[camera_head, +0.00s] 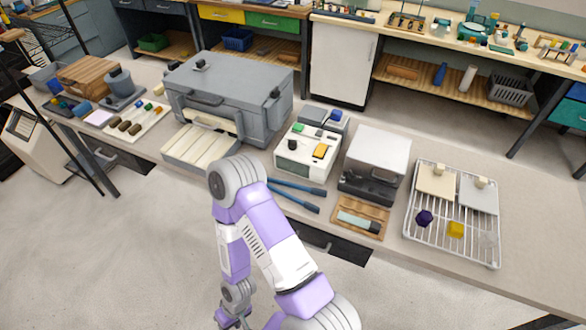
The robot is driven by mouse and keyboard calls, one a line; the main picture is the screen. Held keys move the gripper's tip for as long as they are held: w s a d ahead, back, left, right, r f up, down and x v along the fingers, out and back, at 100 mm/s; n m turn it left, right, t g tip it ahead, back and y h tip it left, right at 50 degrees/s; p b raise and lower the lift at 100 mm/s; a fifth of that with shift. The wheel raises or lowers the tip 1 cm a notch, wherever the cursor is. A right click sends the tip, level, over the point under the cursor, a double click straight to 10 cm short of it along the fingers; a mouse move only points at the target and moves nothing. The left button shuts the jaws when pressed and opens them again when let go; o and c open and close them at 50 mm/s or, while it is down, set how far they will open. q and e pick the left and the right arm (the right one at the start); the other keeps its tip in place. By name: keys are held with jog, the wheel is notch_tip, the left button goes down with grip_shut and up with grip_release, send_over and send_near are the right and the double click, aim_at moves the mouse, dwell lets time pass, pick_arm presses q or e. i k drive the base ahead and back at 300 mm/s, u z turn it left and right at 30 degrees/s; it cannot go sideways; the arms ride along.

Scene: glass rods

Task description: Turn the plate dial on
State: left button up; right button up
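A white control box (301,168) stands on the bench right of my arm. One purple and white arm of mine rises from the bottom and bends back down in front of the bench. Its gripper (233,322) is at the bottom edge, cut off, away from both units. No second gripper shows.
A large grey chest-like unit (230,85) stands behind my arm. Blue-handled tools (295,197) and a small wooden tray (361,217) lie near the bench front. A white wire rack (408,231) holds two plates and small coloured pieces. The floor in front is clear.

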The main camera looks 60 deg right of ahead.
aim_at(350, 177)
jog(key=u, duration=0.9)
jog(key=k, duration=1.3)
jog(key=z, duration=2.25)
